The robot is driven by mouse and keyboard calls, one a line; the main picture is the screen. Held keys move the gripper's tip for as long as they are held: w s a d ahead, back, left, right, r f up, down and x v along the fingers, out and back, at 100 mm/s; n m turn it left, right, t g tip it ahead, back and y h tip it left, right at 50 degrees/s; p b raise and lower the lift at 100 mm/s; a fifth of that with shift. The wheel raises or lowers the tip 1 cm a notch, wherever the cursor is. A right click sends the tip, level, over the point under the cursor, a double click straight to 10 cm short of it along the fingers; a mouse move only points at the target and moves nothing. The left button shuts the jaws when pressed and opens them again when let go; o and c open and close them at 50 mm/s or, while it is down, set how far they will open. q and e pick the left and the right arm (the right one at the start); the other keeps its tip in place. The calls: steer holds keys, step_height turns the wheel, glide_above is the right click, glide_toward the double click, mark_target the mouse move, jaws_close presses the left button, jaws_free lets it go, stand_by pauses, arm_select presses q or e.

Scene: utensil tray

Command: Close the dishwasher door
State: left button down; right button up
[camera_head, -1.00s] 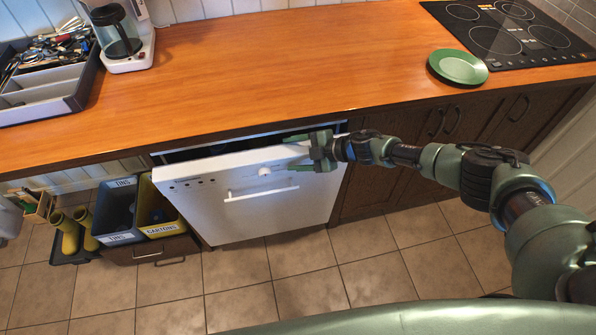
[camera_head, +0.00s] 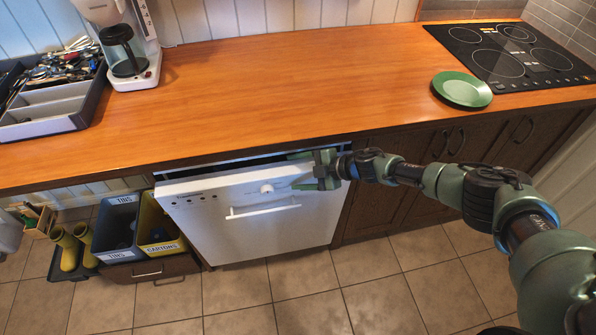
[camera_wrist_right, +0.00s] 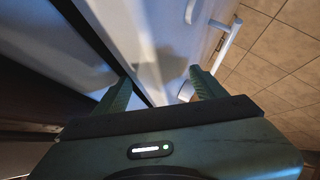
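The white dishwasher door (camera_head: 262,222) stands nearly upright under the counter, with a bar handle (camera_head: 262,211) across its front. A narrow dark gap (camera_head: 250,162) shows between its top edge and the counter, so it is slightly ajar. My right gripper (camera_head: 302,171) is at the door's upper right, one finger near the top edge and one in front of the panel. In the right wrist view its spread fingers (camera_wrist_right: 160,92) lie on either side of the door edge (camera_wrist_right: 148,60). I cannot tell whether they touch it. My left gripper is not in view.
A wooden counter (camera_head: 300,85) runs above the door, holding a cutlery tray (camera_head: 45,128), coffee maker (camera_head: 125,55), green plate (camera_head: 462,90) and hob (camera_head: 515,55). Left of the door are a blue bin (camera_head: 118,225) and a yellow bin (camera_head: 160,215). The tiled floor in front is clear.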

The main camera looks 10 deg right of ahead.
steer(key=v, duration=0.7)
steer(key=shift+s+d+p, duration=0.1)
steer(key=shift+d+p, duration=0.2)
steer(key=shift+d, duration=0.05)
